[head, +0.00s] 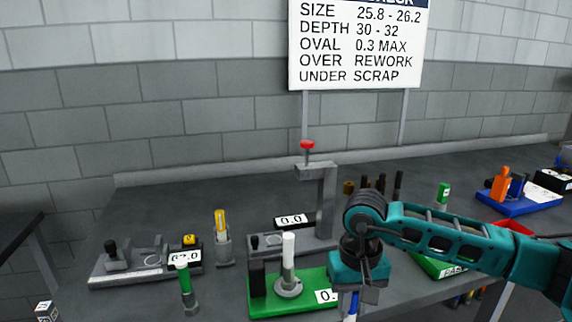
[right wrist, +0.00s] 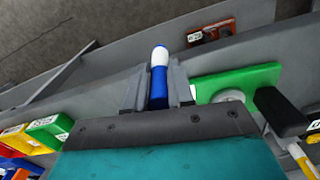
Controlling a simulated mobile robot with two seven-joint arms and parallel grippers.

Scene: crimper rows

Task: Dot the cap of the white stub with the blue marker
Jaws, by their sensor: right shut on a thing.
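A white upright stub (head: 289,250) stands in a round grey collar on a green plate (head: 262,306). In the right wrist view the plate (right wrist: 211,87) lies just right of my fingers, with a pale round shape on it that seems to be the collar and stub. My right gripper (head: 352,292) is shut on the blue marker (head: 351,308), to the right of the stub and apart from it. In the right wrist view the marker (right wrist: 159,85) sits between the fingers, its white end outward. My left gripper is not in view.
A black block (head: 257,279) stands on the plate left of the stub. Behind is a grey press stand (head: 326,205) with a red knob. Green-topped (head: 183,272) and yellow (head: 221,223) markers stand in holders to the left. A blue tray (head: 520,207) is at far right.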

